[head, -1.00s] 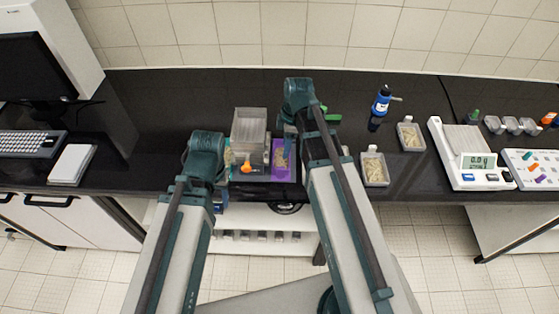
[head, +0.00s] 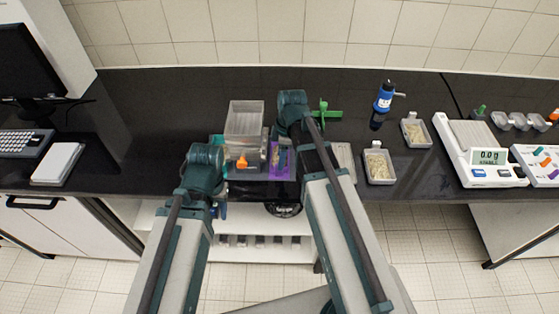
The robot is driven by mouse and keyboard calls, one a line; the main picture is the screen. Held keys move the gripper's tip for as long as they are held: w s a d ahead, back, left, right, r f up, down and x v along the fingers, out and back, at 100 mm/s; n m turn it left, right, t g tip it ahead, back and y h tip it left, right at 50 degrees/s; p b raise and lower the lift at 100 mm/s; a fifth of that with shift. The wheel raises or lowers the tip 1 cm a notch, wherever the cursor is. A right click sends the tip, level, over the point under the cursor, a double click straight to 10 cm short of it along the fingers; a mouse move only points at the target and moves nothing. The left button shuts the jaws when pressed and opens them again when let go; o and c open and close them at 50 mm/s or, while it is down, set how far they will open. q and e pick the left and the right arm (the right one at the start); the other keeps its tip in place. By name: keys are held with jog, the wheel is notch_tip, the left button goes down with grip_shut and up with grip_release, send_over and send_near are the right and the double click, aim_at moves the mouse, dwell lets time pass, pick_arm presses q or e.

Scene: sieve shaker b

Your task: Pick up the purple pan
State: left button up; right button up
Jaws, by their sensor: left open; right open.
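The purple pan (head: 279,176) is on the black bench, just right of the clear box-shaped sieve device (head: 245,118). My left gripper (head: 221,208) is open, left of the pan near the bench's front edge, partly hidden by my own wrist.
An orange knob (head: 242,163) is on the device's front. Grain trays (head: 379,167), (head: 416,132), a blue bottle (head: 384,98) and a balance (head: 482,153) stand to the right. The bench between the keyboard (head: 24,142) and device is mostly clear.

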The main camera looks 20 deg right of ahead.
jog(key=f+b, duration=0.2)
jog(key=f, duration=0.1)
jog(key=f+b, duration=0.1)
jog(key=b, duration=0.1)
jog(key=shift+a+f, duration=0.35)
jog(key=shift+f, duration=0.05)
jog(key=shift+r, duration=0.1)
grip_shut()
